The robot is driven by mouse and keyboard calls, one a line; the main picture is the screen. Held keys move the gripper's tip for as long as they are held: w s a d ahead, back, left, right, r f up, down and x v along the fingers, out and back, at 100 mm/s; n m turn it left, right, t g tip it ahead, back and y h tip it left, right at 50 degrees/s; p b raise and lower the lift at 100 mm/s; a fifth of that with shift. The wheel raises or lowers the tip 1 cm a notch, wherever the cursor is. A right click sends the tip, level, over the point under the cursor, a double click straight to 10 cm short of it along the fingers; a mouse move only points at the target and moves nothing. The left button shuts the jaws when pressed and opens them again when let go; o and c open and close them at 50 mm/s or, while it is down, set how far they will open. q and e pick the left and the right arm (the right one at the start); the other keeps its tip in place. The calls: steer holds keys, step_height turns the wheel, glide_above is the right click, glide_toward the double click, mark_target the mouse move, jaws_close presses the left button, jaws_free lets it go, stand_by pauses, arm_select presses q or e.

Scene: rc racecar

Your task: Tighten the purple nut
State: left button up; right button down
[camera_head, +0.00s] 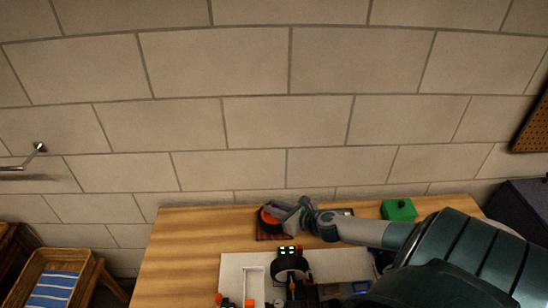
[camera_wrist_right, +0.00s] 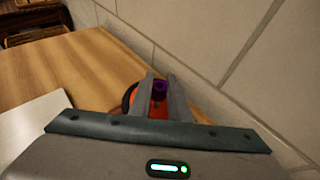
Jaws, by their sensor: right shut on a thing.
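The purple nut (camera_wrist_right: 160,90) shows in the right wrist view between the fingertips of my right gripper (camera_wrist_right: 159,92). The gripper is shut on it. Behind the nut is an orange wheel with a dark tyre (camera_wrist_right: 130,97), partly covered by the fingers. In the head view the orange and black wheel (camera_head: 267,219) stands at the back of the table, and my right gripper (camera_head: 276,208) reaches it from the right. Whether the nut is seated against the wheel cannot be told. My left gripper is not in view.
The wooden table (camera_head: 185,250) is bare on its left side. A white board (camera_head: 231,268) with car parts lies at the front. A green box (camera_head: 398,210) stands at the back right. A brick wall (camera_head: 260,120) rises close behind.

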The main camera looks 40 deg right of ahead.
steer(key=shift+p, duration=0.75)
stand_by(0.9)
steer(key=shift+f+b, duration=0.8)
steer(key=shift+f, duration=0.4)
stand_by(0.4)
steer(key=c, duration=1.6)
jaws_free()
steer(key=shift+r, duration=0.1)
steer(key=shift+s, duration=0.2)
steer(key=shift+b+v, duration=1.25)
steer(key=shift+v, duration=7.35)
